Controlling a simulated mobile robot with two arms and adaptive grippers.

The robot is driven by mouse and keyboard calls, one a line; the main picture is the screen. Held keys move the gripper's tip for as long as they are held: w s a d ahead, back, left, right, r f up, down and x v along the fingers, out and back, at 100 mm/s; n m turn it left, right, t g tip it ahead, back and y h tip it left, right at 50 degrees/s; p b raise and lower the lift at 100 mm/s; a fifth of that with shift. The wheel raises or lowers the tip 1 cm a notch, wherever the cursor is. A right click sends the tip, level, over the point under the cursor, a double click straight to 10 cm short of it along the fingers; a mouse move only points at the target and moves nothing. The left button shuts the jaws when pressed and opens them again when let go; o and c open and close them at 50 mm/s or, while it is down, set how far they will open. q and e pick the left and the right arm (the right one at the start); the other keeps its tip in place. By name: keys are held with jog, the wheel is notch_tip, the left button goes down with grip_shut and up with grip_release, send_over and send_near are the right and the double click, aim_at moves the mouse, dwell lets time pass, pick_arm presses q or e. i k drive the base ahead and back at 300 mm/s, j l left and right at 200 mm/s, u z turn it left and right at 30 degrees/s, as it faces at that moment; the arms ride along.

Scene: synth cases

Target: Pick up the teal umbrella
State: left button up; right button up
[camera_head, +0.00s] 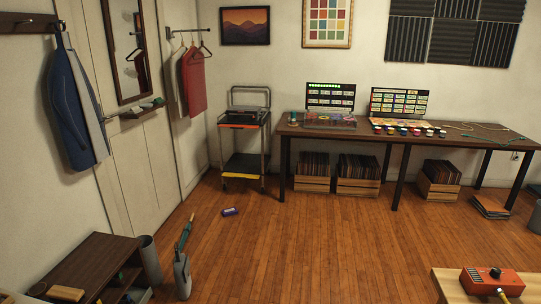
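The teal umbrella (185,234) stands in a slim grey holder (183,277) on the wooden floor at the lower left. It leans a little, with its upper part and handle sticking out above the rim. Its lower end is hidden inside the holder. Neither of my grippers is in view.
A grey cylindrical bin (149,262) and a dark low bench (78,262) stand left of the holder. A small purple object (230,211) lies on the floor. A cart (244,150) and a long table (450,137) line the back wall. The middle floor is clear.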

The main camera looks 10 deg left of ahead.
aim_at(188, 228)
jog(key=i+l+u, duration=0.25)
jog(key=i+u, duration=0.2)
jog(key=i, duration=0.4)
jog(key=i+l+u, duration=0.5)
jog(key=i, duration=0.3)
jog(key=i+l+u, duration=0.45)
jog(key=i+l, duration=0.25)
jog(key=l, duration=0.15)
